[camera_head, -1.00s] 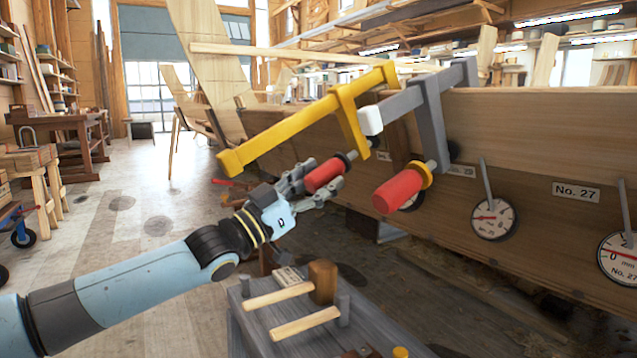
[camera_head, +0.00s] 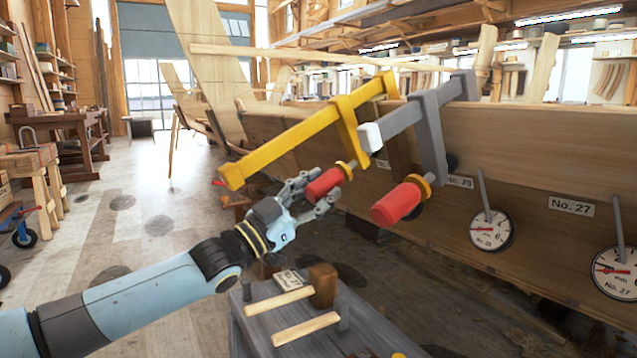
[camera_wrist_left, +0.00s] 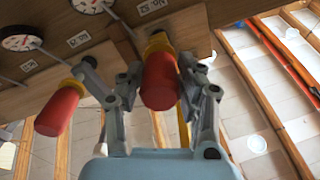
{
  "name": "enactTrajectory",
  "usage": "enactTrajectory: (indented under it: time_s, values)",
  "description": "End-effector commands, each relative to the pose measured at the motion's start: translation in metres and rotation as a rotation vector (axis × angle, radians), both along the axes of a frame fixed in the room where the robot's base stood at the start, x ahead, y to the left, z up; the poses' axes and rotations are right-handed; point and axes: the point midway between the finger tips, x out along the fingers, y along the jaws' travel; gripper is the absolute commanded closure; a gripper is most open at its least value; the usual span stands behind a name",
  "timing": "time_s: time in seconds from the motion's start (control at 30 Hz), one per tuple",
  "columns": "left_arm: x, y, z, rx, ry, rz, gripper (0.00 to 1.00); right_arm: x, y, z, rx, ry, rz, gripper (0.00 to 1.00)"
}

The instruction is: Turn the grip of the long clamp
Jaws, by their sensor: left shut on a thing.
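The yellow clamp (camera_head: 290,143) has the longer bar in view and is fixed on the edge of the plank hull. Its red grip (camera_head: 325,185) hangs below the bar, toward me. My left gripper (camera_head: 318,193) is shut on this grip, with a finger on either side. In the left wrist view the red grip (camera_wrist_left: 158,82) sits between the fingers (camera_wrist_left: 160,92). A grey clamp (camera_head: 430,125) with its own red grip (camera_head: 398,203) is just to the right, apart from the gripper. My right gripper is not in view.
The hull (camera_head: 540,135) runs along the right, with dial gauges (camera_head: 491,230) and number labels (camera_head: 571,206) on its side.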

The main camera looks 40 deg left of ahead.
Motion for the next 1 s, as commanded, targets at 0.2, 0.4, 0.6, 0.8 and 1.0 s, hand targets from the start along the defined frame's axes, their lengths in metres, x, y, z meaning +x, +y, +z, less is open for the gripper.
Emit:
enactTrajectory:
  time_s: [0.2,0.4,0.6,0.8,1.0]
  values:
    - [0.000,0.000,0.004,0.158,-0.050,0.078,0.96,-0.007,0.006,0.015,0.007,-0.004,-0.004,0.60]
    - [0.000,0.001,0.002,0.292,-0.091,0.142,0.96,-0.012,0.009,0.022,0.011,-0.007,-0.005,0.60]
    - [0.000,0.001,0.001,0.392,-0.121,0.189,0.96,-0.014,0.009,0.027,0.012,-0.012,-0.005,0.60]
    - [0.000,0.001,0.000,0.447,-0.138,0.216,0.96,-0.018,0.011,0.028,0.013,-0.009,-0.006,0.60]
    - [0.000,0.001,-0.001,0.468,-0.144,0.225,0.96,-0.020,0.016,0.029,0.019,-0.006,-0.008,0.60]
